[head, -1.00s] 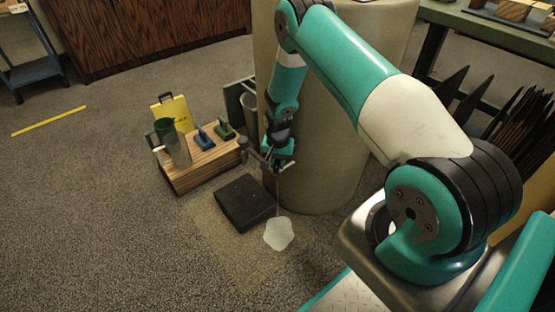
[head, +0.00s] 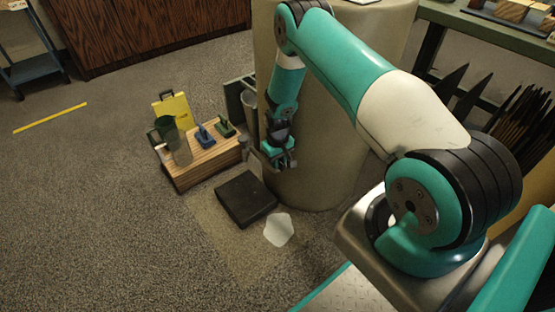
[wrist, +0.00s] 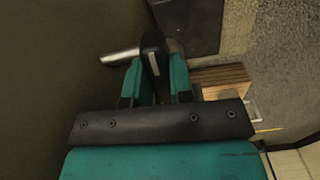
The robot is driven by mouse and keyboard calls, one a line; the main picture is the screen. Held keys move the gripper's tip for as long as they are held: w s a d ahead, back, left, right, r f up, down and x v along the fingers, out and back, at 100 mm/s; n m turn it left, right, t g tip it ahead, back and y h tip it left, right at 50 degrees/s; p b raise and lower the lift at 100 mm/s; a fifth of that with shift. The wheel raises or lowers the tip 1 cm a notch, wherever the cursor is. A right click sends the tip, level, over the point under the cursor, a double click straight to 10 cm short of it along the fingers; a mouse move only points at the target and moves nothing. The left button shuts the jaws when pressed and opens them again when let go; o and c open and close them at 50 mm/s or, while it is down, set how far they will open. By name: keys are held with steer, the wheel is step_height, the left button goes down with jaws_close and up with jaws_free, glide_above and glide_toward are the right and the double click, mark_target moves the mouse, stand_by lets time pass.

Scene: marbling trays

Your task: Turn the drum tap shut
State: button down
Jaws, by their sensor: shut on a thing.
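The drum (head: 335,150) is a large beige cylinder standing on the floor. My gripper (head: 284,162) is low at its near left side. In the wrist view my gripper (wrist: 157,80) has its teal fingers on both sides of the black tap lever (wrist: 153,52) and is shut on it. A metal part of the tap (wrist: 119,57) sticks out to the left of the lever. In the head view my gripper hides the tap. A pale puddle (head: 278,230) lies on the floor below, and no stream shows above it.
A dark flat block (head: 246,201) lies beside the puddle. A wooden crate (head: 205,165) with a yellow sign (head: 178,108), a green jug and tools stands to the left. A green-framed bench (head: 490,32) is at the right.

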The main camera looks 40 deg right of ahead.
steer(key=shift+n, duration=0.4)
steer(key=c, duration=1)
jaws_free()
steer(key=shift+r, duration=0.1)
step_height(320, 180, up, 17)
steer(key=p, duration=0.4)
steer(key=shift+r, duration=0.15)
